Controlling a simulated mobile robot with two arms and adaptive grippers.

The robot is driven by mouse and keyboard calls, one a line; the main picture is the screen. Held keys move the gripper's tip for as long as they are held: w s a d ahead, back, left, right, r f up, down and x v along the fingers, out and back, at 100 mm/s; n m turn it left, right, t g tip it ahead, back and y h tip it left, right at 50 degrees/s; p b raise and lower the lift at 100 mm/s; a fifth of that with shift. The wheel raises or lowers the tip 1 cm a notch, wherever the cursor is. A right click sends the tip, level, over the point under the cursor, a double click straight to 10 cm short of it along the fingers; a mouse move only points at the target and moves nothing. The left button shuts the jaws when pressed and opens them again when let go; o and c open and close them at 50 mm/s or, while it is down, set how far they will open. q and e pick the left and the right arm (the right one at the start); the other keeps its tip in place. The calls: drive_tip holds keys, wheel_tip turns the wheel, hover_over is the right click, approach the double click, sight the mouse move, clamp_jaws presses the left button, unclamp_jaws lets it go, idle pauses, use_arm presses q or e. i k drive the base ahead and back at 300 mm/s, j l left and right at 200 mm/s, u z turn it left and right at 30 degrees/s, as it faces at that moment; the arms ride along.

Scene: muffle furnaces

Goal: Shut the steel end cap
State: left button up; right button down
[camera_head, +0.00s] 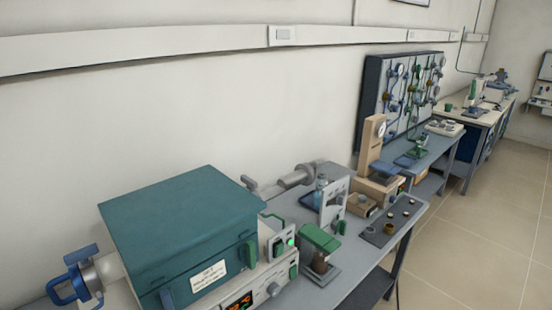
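A teal box-shaped furnace (180,235) stands on the bench at the lower left, with a label and a green handle on its front. At its left end is a round grey steel fitting (92,280) with a blue handle (65,290). This looks like the end cap, but I cannot tell whether it is shut. Behind the furnace's right end, a grey steel tube-like part (295,177) lies along the wall; I cannot tell whether it belongs to the furnace. Neither of my grippers is in view.
The grey bench (345,270) carries a control box with a green light (282,243), a green-topped device (320,242), a beige stand with gauge (372,145) and small dishes on a dark mat (380,235). Further back stands a panel of gauges (405,90). The tiled floor (480,240) at right is clear.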

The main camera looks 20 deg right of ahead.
sight(305, 174)
drive_tip(key=l+u, duration=0.35)
drive_tip(key=l, duration=0.3)
drive_tip(key=l+u, duration=0.35)
drive_tip(key=l, duration=0.35)
drive_tip(key=k+l+u, duration=0.1)
drive_tip(key=l+u, duration=0.25)
drive_tip(key=l, duration=0.3)
